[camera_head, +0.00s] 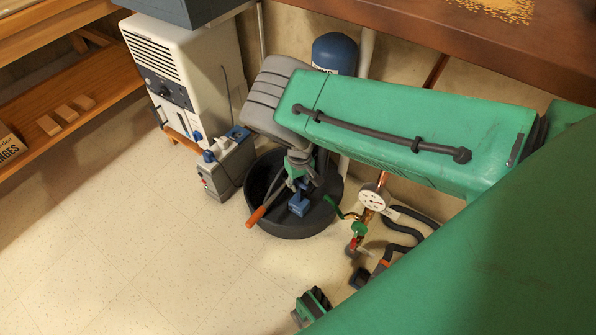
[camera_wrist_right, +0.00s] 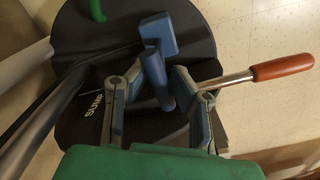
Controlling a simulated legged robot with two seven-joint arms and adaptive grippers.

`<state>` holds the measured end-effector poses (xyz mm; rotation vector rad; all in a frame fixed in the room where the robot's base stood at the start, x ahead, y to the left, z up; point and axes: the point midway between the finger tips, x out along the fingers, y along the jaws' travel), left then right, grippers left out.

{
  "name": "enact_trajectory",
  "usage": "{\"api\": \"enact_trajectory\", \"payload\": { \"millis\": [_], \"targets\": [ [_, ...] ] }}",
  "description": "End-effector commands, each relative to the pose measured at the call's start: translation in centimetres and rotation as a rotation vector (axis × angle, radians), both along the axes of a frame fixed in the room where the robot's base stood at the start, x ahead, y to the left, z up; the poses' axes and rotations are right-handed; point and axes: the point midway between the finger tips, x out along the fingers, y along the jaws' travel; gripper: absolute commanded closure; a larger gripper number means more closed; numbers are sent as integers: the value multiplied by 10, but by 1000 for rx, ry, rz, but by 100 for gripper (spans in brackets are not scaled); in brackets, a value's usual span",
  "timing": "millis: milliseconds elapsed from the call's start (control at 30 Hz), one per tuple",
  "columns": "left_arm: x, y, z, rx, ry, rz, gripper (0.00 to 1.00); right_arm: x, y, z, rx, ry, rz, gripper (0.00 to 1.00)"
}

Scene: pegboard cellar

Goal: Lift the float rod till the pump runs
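The black sump basin (camera_head: 290,232) stands on the floor in the head view; its dark lid, lettered SUMP (camera_wrist_right: 94,103), fills much of the wrist view. A blue rod (camera_wrist_right: 157,82) with a blue block (camera_wrist_right: 158,36) at its end rises there; the block (camera_head: 299,204) also shows in the head view. My right gripper (camera_wrist_right: 156,76) is open, one finger on each side of the rod, with visible gaps. It shows over the basin in the head view (camera_head: 299,168). An orange-handled metal lever (camera_head: 257,214) sticks out beside it, also in the wrist view (camera_wrist_right: 282,67).
A grey box with plugs (camera_head: 227,168) and a white appliance (camera_head: 192,60) stand left of the basin. A gauge (camera_head: 373,197) on copper pipe and black hoses (camera_head: 405,232) are to the right. A blue tank (camera_head: 335,52) stands behind. Floor at the left front is clear.

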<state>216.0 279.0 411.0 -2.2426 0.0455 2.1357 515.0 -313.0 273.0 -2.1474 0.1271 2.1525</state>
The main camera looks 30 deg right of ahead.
Motion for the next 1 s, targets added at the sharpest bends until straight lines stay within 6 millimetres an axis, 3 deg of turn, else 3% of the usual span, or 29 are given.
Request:
{"api": "enact_trajectory", "payload": {
  "millis": [1000],
  "targets": [
    [0, 0, 13, 0, 0, 1, 100, 0, -5, 28, -8, 0, -5, 94]
  ]
}}
